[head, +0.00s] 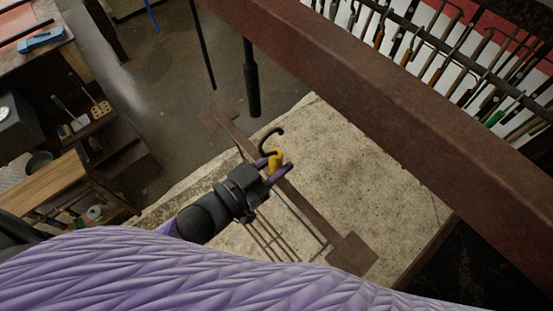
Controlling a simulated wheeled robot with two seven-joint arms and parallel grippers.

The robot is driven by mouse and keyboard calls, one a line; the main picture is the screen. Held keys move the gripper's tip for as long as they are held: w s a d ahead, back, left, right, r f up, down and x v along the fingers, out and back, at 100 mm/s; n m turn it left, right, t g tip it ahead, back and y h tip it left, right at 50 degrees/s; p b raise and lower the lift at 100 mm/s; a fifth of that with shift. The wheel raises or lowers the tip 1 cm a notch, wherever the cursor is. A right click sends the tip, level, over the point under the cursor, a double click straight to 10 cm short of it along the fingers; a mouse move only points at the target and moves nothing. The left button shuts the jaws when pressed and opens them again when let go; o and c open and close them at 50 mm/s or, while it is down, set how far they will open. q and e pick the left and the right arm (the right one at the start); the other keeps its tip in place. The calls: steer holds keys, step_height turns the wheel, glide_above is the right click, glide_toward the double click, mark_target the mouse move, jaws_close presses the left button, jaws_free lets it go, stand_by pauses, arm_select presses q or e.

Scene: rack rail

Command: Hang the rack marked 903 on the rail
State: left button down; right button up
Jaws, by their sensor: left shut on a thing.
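My left gripper (274,166) is shut on the yellow part of a rack, near the middle of the picture. A black curved hook (271,133) rises just beyond the fingers. Thin wire bars of a rack (268,238) show below the gripper, partly hidden by my arm. No 903 mark can be read. A thick rusty beam (375,115), which looks like the rail, crosses from top middle to lower right. The hook appears apart from it in the picture. My right gripper is not in view.
A pale worn tabletop (390,190) lies below, with a flat brown bar (309,208) with end plates over it. Black rods (251,80) hang near the beam. Many tools (440,60) hang at upper right. A cluttered wooden bench (45,185) stands at left.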

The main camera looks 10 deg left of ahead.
arm_select(q)
steer(key=shift+w+d, duration=0.1)
steer(key=shift+d, duration=0.15)
steer(key=shift+w+d, duration=0.2)
steer(key=shift+w, duration=0.3)
steer(key=b+x, duration=0.2)
steer(key=x, duration=0.4)
steer(key=shift+b, duration=0.3)
steer(key=shift+d, duration=0.15)
steer(key=r+p, duration=0.3)
steer(key=shift+w+d+r+p, duration=0.25)
steer(key=shift+w+r+p, duration=0.1)
steer(key=shift+w+r, duration=0.05)
steer(key=shift+w, duration=0.1)
